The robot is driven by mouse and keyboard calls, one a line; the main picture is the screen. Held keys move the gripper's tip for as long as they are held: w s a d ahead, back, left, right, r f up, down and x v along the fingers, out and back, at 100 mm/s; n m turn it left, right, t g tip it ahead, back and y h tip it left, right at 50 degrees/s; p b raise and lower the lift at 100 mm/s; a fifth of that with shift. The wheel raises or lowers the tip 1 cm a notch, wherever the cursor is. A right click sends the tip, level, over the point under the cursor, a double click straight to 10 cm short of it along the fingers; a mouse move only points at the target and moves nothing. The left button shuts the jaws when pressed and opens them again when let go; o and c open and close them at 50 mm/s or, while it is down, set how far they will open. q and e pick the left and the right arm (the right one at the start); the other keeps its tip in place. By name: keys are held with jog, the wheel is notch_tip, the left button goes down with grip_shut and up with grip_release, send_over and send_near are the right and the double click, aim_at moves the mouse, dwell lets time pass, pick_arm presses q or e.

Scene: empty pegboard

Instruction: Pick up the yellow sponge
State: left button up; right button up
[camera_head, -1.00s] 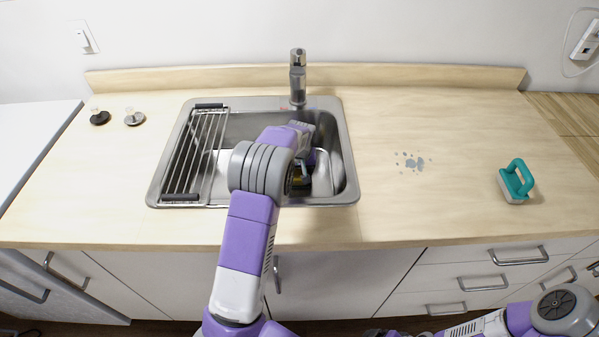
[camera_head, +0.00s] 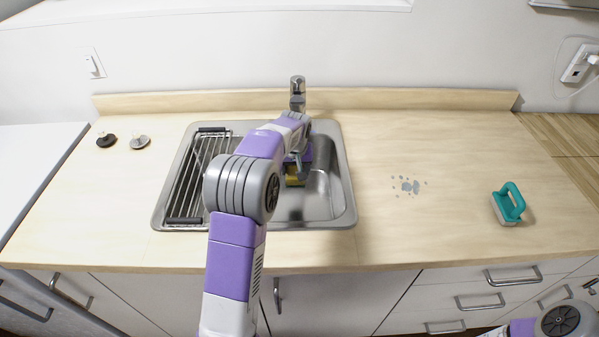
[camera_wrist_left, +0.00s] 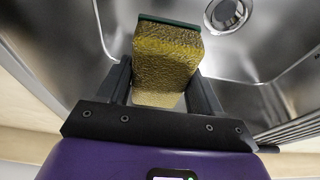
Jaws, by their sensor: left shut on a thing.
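The yellow sponge (camera_wrist_left: 167,62), with a dark green layer along one side, is between the two dark fingers of my left gripper (camera_wrist_left: 160,88) in the left wrist view. The gripper is shut on it. In the head view a small yellow part of the sponge (camera_head: 293,178) shows beside the gripper (camera_head: 297,168), over the steel sink (camera_head: 320,205). My left arm hides much of the gripper there. I cannot tell how far the sponge is above the basin floor. My right gripper is out of view.
A wire drying rack (camera_head: 196,180) covers the sink's left side. The faucet (camera_head: 298,92) stands behind the sink. A teal-handled scrub brush (camera_head: 508,205) and a grey stain (camera_head: 408,186) are on the counter at right. Two small stoppers (camera_head: 139,142) lie at far left.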

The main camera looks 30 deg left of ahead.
pick_arm(q)
jog(key=s+a, duration=0.3)
jog(key=s, duration=0.4)
jog(key=s+a+p, duration=0.1)
jog(key=s+a, duration=0.3)
jog(key=s, duration=0.3)
jog(key=shift+s+a+f+p, duration=0.15)
jog(key=shift+s+a+p, duration=0.1)
jog(key=shift+s+p, duration=0.1)
